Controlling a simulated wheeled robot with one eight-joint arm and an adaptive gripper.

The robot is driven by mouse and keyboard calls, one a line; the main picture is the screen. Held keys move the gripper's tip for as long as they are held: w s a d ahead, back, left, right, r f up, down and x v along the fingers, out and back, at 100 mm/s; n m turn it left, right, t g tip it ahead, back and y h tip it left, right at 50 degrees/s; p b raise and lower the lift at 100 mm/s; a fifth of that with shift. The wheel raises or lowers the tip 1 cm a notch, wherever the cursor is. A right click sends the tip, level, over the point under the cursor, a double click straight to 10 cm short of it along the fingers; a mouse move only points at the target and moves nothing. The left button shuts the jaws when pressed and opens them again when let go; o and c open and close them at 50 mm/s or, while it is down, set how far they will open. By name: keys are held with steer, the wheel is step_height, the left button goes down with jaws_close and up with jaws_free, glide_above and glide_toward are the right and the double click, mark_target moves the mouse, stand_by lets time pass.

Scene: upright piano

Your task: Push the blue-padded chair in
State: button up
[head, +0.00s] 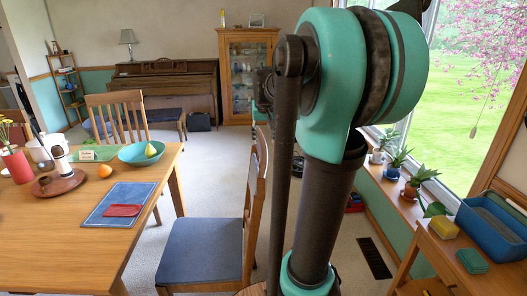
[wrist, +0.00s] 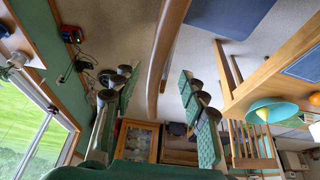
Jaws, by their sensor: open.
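The blue-padded chair (head: 200,250) stands at the right side of the wooden table (head: 60,240), its seat toward the table and its back on the right. My arm hides part of the view to the right of the chair back. In the wrist view my gripper (wrist: 158,105) is open, its two fingers wide apart. The curved wooden back of the chair (wrist: 166,45) runs between the fingers in that picture, with gaps showing on both sides. I cannot tell how far beyond the fingertips it is. The blue seat pad (wrist: 228,14) shows at the top. My gripper is mostly hidden in the head view.
A blue placemat (head: 118,205), a teal bowl (head: 141,153) and an orange (head: 105,171) are on the table. Another chair (head: 118,117) is at its far side. A plant-lined window ledge (head: 398,190) and a small side table (head: 450,262) flank my arm's right. Open carpet lies beyond the chair.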

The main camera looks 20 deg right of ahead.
mark_target(264, 148)
steer(key=x, duration=0.8)
jaws_close()
